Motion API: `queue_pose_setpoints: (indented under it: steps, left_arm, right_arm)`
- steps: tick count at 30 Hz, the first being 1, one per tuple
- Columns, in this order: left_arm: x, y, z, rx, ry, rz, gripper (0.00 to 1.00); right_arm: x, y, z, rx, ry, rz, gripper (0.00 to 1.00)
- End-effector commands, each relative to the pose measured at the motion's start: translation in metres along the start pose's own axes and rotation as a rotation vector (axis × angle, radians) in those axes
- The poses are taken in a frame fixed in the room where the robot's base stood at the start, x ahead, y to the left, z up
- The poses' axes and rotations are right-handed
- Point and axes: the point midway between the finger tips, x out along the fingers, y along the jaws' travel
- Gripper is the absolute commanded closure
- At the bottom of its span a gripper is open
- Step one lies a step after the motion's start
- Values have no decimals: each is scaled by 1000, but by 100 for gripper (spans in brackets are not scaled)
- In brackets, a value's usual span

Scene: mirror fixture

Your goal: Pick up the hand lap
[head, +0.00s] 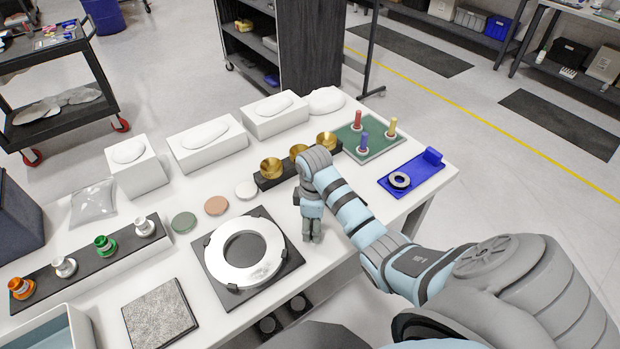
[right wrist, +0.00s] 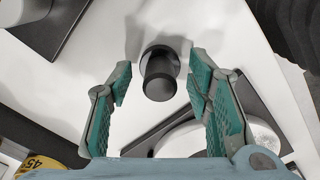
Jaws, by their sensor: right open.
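The hand lap, taken to be the black knob on a round dark base (right wrist: 160,75), stands on the white table in the right wrist view. It lies between and beyond the two fingers of my right gripper (right wrist: 160,85), which are spread apart with nothing between the pads. In the head view my right gripper (head: 312,238) points down over the table, right of the mirror fixture. I cannot make out the hand lap there; the gripper and arm may hide it. My left gripper is not in view.
The black fixture (head: 210,270) with a white ring (head: 243,252) is close to the left of my gripper. A block with brass cups (head: 270,168) stands behind it. A green pegged tray (head: 372,140) and a blue holder (head: 411,177) are to the right.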

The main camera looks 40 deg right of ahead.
Motion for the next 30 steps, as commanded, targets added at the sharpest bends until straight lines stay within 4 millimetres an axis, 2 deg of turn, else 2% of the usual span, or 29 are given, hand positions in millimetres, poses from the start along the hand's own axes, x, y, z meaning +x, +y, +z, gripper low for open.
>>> queue_pose_setpoints:
  steps: [3,9,12,23,30]
  left_arm:
    - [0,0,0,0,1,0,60]
    - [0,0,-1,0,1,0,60]
    - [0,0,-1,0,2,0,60]
    - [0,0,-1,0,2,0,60]
    - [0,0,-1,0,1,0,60]
  right_arm:
    - [0,0,-1,-1,1,0,56]
    - [0,0,-1,-2,1,0,88]
    - [0,0,-1,-2,1,0,100]
    - [-2,0,-2,-2,1,1,100]
    - [-14,0,-5,-7,2,2,100]
